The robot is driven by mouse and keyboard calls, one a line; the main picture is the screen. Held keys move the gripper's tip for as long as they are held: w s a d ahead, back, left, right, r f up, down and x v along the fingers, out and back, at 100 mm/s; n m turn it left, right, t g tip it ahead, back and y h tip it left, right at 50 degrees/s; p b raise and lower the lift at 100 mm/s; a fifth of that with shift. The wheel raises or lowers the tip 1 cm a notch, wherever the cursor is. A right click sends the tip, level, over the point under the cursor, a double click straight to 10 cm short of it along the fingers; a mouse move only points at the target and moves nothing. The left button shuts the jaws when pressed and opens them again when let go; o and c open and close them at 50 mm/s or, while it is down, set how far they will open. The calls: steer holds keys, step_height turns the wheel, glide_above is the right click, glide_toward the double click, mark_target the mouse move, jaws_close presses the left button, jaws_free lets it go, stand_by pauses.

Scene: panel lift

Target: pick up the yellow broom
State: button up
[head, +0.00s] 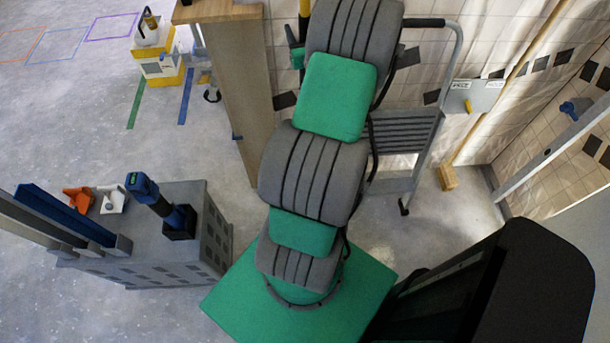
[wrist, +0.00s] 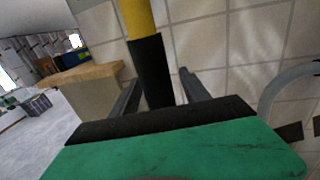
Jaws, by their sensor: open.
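In the wrist view, a yellow pole with a black lower section (wrist: 151,68), which looks like the yellow broom's handle, stands nearly upright before the tiled wall. My gripper (wrist: 158,80) is open, with one finger on each side of the black section. I cannot tell whether either finger touches it. A short yellow length of pole (head: 304,7) also shows at the top of the head view, left of my arm.
A wooden cabinet (head: 220,12) stands left of the pole. A grey step ladder (head: 405,125) stands on the right, close to my arm. Further right, a tan pole with a block foot (head: 447,178) leans on the wall. A grey tool bench (head: 150,240) stands front left.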

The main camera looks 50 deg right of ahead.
steer(key=shift+c, duration=0.4)
jaws_close()
steer(key=shift+d+r, duration=0.1)
steer(key=shift+r, duration=0.1)
